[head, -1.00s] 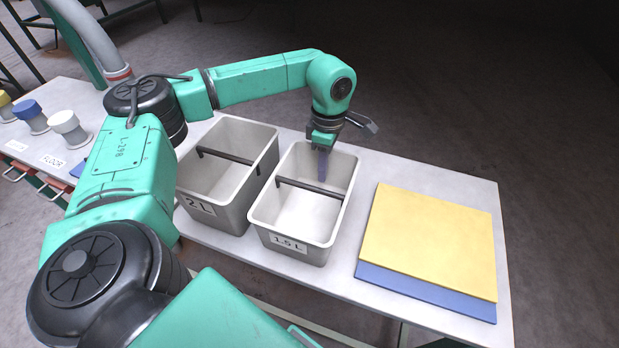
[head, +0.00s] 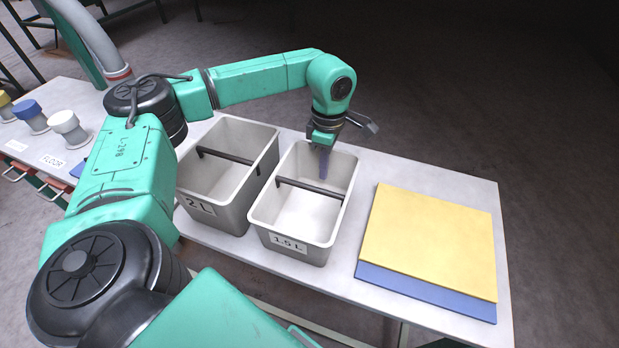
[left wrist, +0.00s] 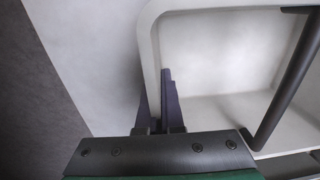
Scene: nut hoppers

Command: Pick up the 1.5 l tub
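The 1.5 l tub (head: 298,252) is a pale grey open box with a dark crossbar, standing upright on the table and labelled "1.5 L". In the left wrist view its rim (left wrist: 148,45) runs down between my fingers. My left gripper (head: 325,158) points down at the tub's far wall, one finger inside and the other hidden behind the wall. In the left wrist view my left gripper (left wrist: 157,100) has its fingers close together on both sides of the wall, shut on it. My right gripper is out of view.
A similar tub labelled "2 L" (head: 217,214) stands close on the left. A yellow board (head: 430,240) on a blue one (head: 425,290) lies on the right. Hoppers with white (head: 68,125) and blue (head: 32,115) tops stand at far left.

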